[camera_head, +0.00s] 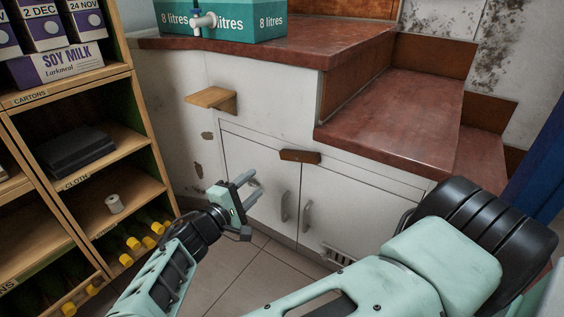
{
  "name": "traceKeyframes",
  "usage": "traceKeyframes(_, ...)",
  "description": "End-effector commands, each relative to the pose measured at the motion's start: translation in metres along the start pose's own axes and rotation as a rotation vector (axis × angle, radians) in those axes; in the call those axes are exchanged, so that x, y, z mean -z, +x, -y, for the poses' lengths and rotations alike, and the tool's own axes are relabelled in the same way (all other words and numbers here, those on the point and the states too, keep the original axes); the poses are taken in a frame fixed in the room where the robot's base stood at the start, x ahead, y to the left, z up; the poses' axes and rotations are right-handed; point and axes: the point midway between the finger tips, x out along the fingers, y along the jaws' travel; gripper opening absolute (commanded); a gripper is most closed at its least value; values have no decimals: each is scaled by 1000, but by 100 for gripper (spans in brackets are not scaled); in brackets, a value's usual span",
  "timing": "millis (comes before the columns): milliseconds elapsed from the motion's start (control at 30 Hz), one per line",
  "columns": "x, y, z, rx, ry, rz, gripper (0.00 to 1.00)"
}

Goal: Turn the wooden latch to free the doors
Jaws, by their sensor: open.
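The wooden latch (300,156) is a small dark brown block lying nearly level across the top of the gap between two white cabinet doors. The left door (262,168) and the right door (345,208) look closed, each with a grey vertical handle near the middle gap. My gripper (254,190) is open and empty, in front of the left door, to the left of and lower than the latch. Its fingers point right and up, apart from the latch; their exact distance from the door is hard to tell.
A wooden shelf unit (120,135) with cartons, cloth and bottles stands at left. A small wooden ledge (212,98) juts from the white wall. Red-brown steps (400,115) overhang the right door. A teal box (218,22) with a tap sits on top. Tiled floor (235,268) lies below.

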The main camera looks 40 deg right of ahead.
Motion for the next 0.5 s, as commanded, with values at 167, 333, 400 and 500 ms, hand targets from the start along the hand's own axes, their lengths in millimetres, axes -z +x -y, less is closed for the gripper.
traceKeyframes(167,-1,38,5,0,-2,6,47)
traceKeyframes(333,-1,74,5,1,-3,7,47)
traceKeyframes(400,-1,89,6,2,-3,6,47)
traceKeyframes(500,-1,108,6,2,-1,6,47)
